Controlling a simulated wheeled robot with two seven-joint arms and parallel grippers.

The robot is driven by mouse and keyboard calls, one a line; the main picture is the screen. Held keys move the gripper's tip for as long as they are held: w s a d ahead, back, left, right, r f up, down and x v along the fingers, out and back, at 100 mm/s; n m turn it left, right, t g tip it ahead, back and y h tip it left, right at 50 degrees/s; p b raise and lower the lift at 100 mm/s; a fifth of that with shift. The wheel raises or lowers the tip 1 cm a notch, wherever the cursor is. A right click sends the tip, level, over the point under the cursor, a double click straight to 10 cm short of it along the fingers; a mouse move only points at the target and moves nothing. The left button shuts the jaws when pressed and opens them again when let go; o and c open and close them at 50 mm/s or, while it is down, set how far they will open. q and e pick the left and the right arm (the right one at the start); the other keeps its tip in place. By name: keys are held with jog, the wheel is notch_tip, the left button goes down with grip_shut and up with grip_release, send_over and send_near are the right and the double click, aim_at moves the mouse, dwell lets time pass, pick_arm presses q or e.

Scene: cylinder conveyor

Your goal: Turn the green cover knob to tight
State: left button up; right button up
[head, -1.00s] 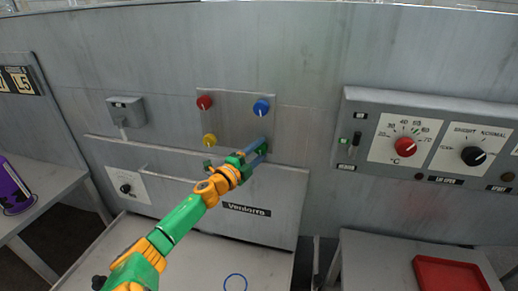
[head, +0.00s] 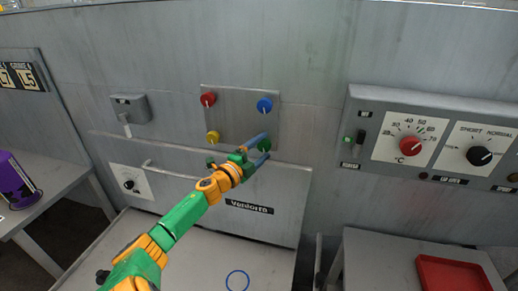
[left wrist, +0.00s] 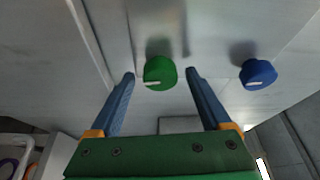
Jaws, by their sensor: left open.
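The green knob (head: 264,145) is at the lower right of a metal plate (head: 240,125) with four-corner knobs, partly hidden by my left gripper in the head view. In the left wrist view the green knob (left wrist: 160,72) shows whole, with a white mark on its face. My left gripper (head: 262,148) is open, its blue fingers on either side of the knob. In the left wrist view the fingers of the left gripper (left wrist: 160,73) stand apart from the knob, with gaps on both sides. My right gripper is not in view.
A blue knob (head: 265,105) sits above the green one, a red knob (head: 208,99) and a yellow knob (head: 212,137) to the left. A cover panel (head: 225,190) lies below the plate. A control box (head: 432,140) is at the right.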

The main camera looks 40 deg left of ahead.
pick_arm(q)
jog(key=s, duration=0.6)
jog(key=shift+s+d+f+b, duration=0.15)
jog(key=shift+s+d+b, duration=0.15)
jog(key=shift+s+d, duration=0.1)
